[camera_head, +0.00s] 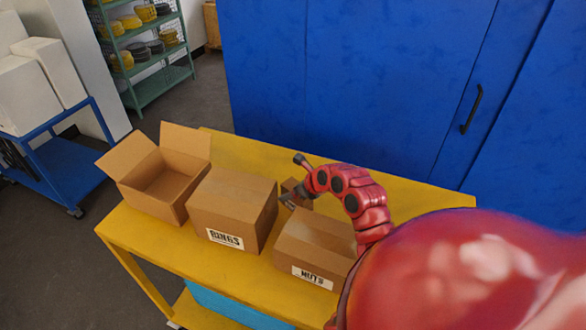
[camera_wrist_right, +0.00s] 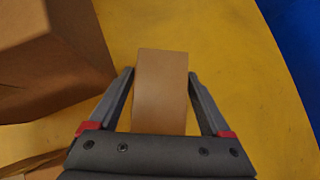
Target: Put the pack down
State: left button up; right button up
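The pack is a small plain brown box (camera_head: 291,185) on the yellow table, behind the NUTS carton and partly hidden by my right gripper. In the right wrist view the pack (camera_wrist_right: 160,92) lies between the two fingers, with yellow table showing on both sides of it. My right gripper (camera_head: 294,179) looks open, with its fingers spread around the pack; in the wrist view (camera_wrist_right: 162,74) the fingertips are very close to its sides, and I cannot tell whether one touches. My left gripper is not in view.
A closed RINGS carton (camera_head: 233,203), a NUTS carton (camera_head: 314,246) and an open empty carton (camera_head: 160,183) stand on the yellow table (camera_head: 255,149). Bare table lies behind the cartons. Blue cabinets (camera_head: 345,80) rise behind it. A blue cart (camera_head: 62,176) stands left.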

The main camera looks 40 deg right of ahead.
jog(key=shift+o, duration=0.4)
jog(key=shift+r, duration=0.1)
jog(key=shift+d+r, duration=0.1)
jog(key=shift+r, duration=0.05)
jog(key=b+v, duration=0.3)
jog(key=v, duration=0.9)
